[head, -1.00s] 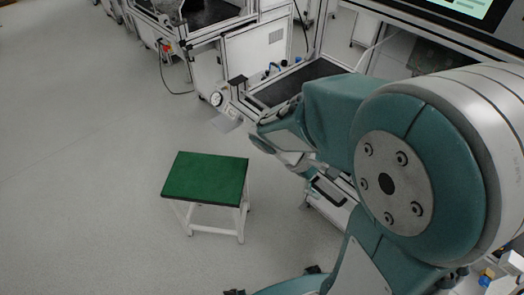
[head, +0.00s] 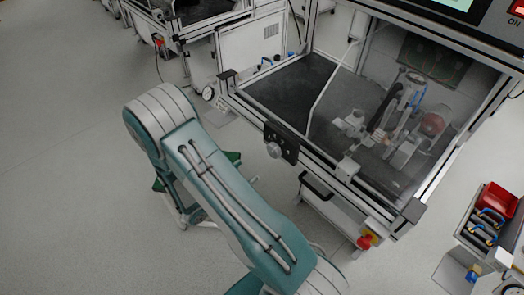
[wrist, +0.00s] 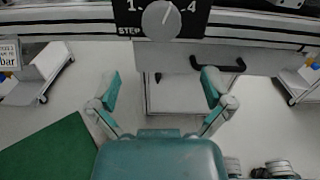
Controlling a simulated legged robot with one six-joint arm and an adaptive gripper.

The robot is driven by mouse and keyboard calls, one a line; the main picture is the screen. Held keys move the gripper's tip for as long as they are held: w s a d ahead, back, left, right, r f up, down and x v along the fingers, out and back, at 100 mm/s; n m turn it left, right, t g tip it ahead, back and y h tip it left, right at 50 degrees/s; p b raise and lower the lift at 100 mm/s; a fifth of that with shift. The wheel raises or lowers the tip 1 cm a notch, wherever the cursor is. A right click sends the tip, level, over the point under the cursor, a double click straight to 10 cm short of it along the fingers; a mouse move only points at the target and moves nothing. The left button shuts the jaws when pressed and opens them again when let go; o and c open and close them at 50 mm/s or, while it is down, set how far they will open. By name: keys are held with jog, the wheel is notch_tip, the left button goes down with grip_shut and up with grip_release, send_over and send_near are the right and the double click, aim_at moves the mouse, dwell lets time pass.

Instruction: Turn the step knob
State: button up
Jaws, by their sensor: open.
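The step knob (wrist: 161,20) is a round grey dial at the top middle of the wrist view, its white pointer line tilted up to the right. It sits on a black plate (wrist: 195,20) marked STEP, 1 and 4. In the head view the knob (head: 274,150) shows on the front frame of the test bench (head: 300,85). My gripper (wrist: 161,88) is open and empty, its two teal fingers spread wide below the knob in the wrist view, apart from it.
A black handle (head: 316,186) and a red and yellow button (head: 367,240) are on the bench front. A green-topped stool (wrist: 50,152) stands at lower left in the wrist view, mostly hidden by my arm in the head view. A red bin (head: 497,199) is at right.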

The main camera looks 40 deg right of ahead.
aim_at(271, 153)
jog(key=d, duration=1.1)
jog(key=shift+w, duration=0.4)
jog(key=shift+a, duration=0.1)
jog(key=shift+c, duration=0.3)
jog(key=c, duration=0.9)
